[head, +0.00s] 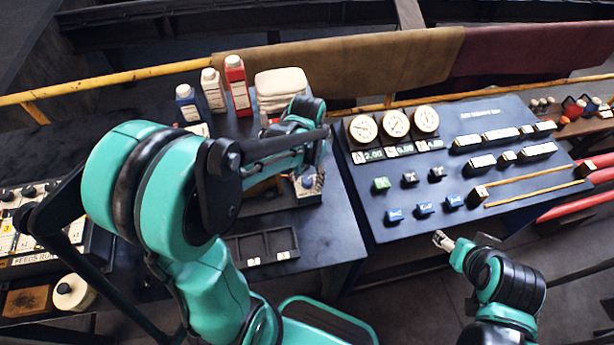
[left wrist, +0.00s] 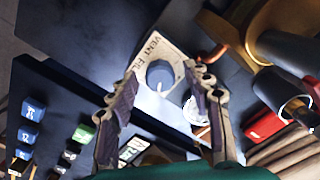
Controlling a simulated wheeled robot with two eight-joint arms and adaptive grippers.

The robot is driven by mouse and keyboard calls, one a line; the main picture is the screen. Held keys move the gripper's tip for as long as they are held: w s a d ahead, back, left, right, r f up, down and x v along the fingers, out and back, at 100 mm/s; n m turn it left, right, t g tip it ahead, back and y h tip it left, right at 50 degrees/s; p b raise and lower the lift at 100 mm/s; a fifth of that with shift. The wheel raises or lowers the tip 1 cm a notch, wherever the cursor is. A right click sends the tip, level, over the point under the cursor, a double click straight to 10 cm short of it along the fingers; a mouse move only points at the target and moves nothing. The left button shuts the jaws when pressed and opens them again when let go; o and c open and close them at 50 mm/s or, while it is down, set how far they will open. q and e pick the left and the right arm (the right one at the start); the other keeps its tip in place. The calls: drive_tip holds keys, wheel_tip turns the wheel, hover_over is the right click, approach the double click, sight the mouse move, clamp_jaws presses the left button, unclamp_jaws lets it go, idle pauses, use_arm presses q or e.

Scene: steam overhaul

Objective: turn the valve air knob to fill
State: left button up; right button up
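The air valve knob (left wrist: 160,76) is a round blue-grey knob on a cream plate (left wrist: 162,40) lettered VENT and FILL. In the left wrist view a small light mark shows on the knob's near side; its exact pointing is hard to tell. In the head view the knob (head: 308,182) sits on a small block at the right edge of the dark bench. My left gripper (left wrist: 160,82) is open, with its fingers on either side of the knob; I cannot tell whether they touch it. My right gripper (head: 443,240) is empty in front of the panel, its opening too small to judge.
A dark console (head: 480,150) with gauges (head: 394,123), coloured switches and sliders stands on the right. Bottles (head: 212,90) and folded cloths (head: 281,83) stand at the bench's back. A dark compartment tray (head: 235,246) lies in front of the knob.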

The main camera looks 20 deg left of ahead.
use_arm(q)
drive_tip(key=shift+r, duration=0.15)
wheel_tip(320, 180, up, 12)
idle(0.5)
idle(0.4)
drive_tip(key=t+b, duration=0.1)
drive_tip(key=t, duration=0.5)
approach(307, 180)
drive_tip(key=s+d+r, duration=0.2)
drive_tip(key=s+d, duration=0.1)
drive_tip(key=shift+d+f+n+t, duration=0.1)
drive_tip(key=shift+f+n+t, duration=0.2)
drive_tip(key=shift+f+t, duration=0.25)
